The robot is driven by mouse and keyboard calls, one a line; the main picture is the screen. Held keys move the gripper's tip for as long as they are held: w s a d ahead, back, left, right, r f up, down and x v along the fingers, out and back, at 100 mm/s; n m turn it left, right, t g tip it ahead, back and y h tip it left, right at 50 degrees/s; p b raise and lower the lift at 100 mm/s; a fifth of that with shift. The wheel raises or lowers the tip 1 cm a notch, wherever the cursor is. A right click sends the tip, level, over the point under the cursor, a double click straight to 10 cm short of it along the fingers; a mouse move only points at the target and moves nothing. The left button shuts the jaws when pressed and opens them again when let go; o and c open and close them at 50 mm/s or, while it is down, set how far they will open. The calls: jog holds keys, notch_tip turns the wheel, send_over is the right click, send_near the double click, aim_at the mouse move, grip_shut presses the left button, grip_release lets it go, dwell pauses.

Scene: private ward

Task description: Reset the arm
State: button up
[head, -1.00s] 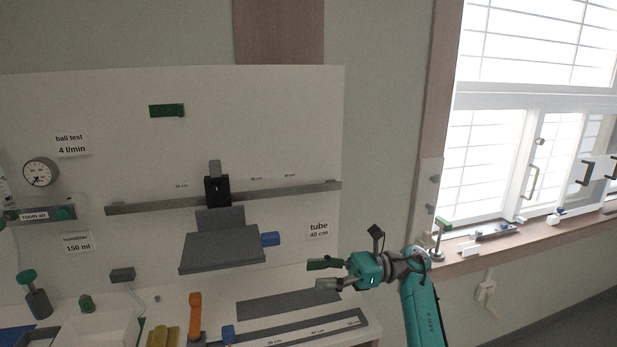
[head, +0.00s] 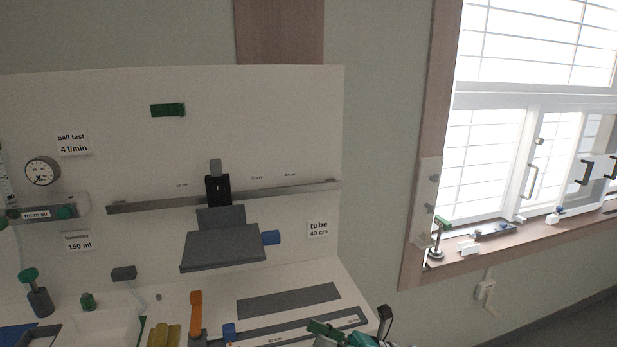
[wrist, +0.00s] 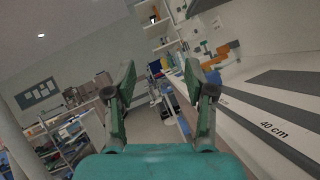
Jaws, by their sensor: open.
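My gripper (head: 340,334) is at the bottom of the head view, right of centre, over the front right part of the white bench, and partly cut off by the frame edge. In the wrist view my gripper (wrist: 160,92) shows its two green-padded fingers spread wide with nothing between them. The wrist camera looks along the bench edge into the room. A dark strip with a "40 cm" mark (wrist: 273,131) lies on the bench to the right of the fingers.
A white panel carries a grey rail (head: 130,207) with a black slider (head: 217,190) and a grey shelf (head: 222,252). An orange-handled piece (head: 196,312) and yellow blocks (head: 163,336) stand on the bench. A window sill (head: 500,246) holds small items at right. Wall space between is clear.

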jog(key=s+d+f+m+t+h, duration=0.3)
jog(key=s+f+m+t+h, duration=0.15)
jog(key=s+m+t, duration=0.5)
jog(key=s+d+f+m+t+h, duration=0.3)
jog(key=s+m+t+h, duration=0.35)
jog(key=m, duration=0.65)
jog(key=s+d+f+m+t+h, duration=0.45)
jog(key=s+m+t, duration=0.3)
jog(key=m, duration=0.45)
jog(key=s+d+m+g+h, duration=0.2)
jog(key=s+m+g+h, duration=0.2)
jog(key=s+m, duration=0.3)
jog(key=s+d+m+g+h, duration=0.3)
jog(key=s+m, duration=0.4)
jog(key=s, duration=0.8)
jog(key=shift+f+m+g+h, duration=0.4)
jog(key=shift+g+h, duration=0.25)
jog(key=shift+g, duration=0.2)
jog(key=shift+d, duration=0.1)
